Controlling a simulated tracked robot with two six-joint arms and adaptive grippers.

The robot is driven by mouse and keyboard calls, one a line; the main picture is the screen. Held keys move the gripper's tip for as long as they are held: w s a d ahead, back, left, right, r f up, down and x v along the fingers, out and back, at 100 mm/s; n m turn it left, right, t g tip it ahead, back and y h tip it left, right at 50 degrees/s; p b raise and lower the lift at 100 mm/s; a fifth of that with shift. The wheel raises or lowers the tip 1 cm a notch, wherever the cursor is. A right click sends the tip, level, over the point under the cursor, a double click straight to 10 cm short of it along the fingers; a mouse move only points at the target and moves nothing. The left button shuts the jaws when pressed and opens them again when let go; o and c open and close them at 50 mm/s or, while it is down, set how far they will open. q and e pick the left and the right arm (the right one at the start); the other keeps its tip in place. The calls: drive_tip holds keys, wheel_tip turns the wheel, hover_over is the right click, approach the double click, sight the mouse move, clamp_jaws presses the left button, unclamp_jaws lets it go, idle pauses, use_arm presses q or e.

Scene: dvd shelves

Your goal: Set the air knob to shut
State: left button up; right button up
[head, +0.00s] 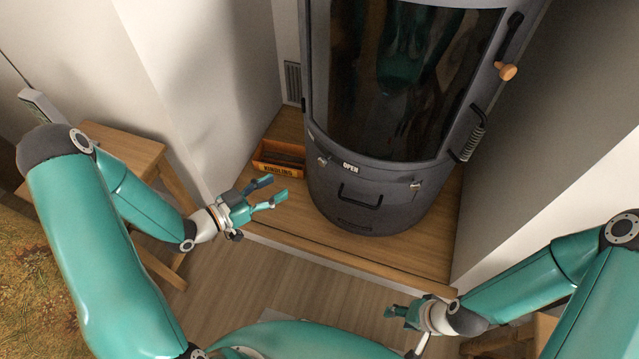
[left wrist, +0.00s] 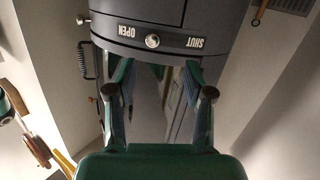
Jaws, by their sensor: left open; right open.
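The air knob (head: 322,160) is a small round metal knob low on the front of the dark grey stove (head: 375,190). The word OPEN (head: 350,167) is to its right. In the left wrist view the panel appears upside down: the knob (left wrist: 152,40) sits between OPEN (left wrist: 130,31) and SHUT (left wrist: 195,42). I cannot tell which word it points at. My left gripper (head: 273,192) is open and empty, to the left of and below the knob, apart from it. Its open fingers (left wrist: 158,76) show in the left wrist view. My right gripper (head: 394,311) is open and empty at lower right, away from the stove.
A second small knob (head: 415,187) is on the stove's right front. A drawer handle (head: 361,197), a coiled handle (head: 473,143) and a wooden door knob (head: 507,71) also project. A kindling box (head: 279,170) stands left of the stove. Walls flank it; the wooden platform (head: 400,253) in front is clear.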

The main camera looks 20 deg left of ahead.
sight(320, 164)
use_arm(q)
drive_tip(key=w+d+b, duration=0.1)
drive_tip(key=w+d, duration=0.2)
drive_tip(key=w+d+m+h+b, duration=0.1)
drive_tip(key=w+d+b, duration=0.1)
drive_tip(key=w, duration=0.2)
drive_tip(key=w+d+m+t+b, duration=0.1)
drive_tip(key=w+d, duration=0.2)
drive_tip(key=w, duration=0.1)
drive_tip(key=shift+w+d+f+h+b, duration=0.2)
drive_tip(key=shift+d+f+h+b, duration=0.05)
drive_tip(key=shift+d+h+b, duration=0.15)
use_arm(e)
wheel_tip(320, 164, down, 7)
drive_tip(key=shift+r, duration=0.2)
use_arm(q)
drive_tip(key=shift+a, duration=0.1)
clamp_jaws()
